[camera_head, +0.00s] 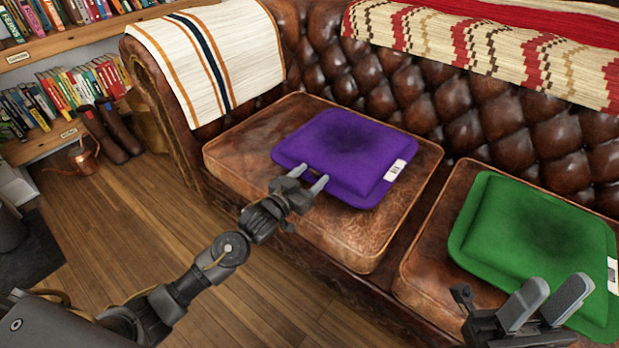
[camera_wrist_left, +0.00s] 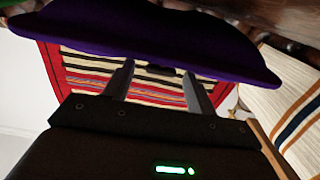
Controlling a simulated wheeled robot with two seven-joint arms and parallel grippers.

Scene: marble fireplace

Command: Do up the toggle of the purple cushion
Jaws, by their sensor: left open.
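The purple cushion (camera_head: 345,150) lies flat on the left seat of the leather sofa, with a white label on its right edge. My left gripper (camera_head: 309,177) is at the cushion's near left edge, with its two fingers apart and pointing at it. In the left wrist view the cushion's dark edge (camera_wrist_left: 100,32) spans the top. A small dark piece (camera_wrist_left: 160,70), possibly the toggle, shows between the fingertips; whether it is fastened cannot be told. My right gripper (camera_head: 556,287) is open and empty in front of the green cushion's near edge.
The green cushion (camera_head: 535,235) lies on the right seat (camera_head: 470,185). A striped throw (camera_head: 205,55) covers the sofa's left arm, and a red patterned one (camera_head: 480,45) hangs over the back. The wooden floor (camera_head: 110,220) in front is clear.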

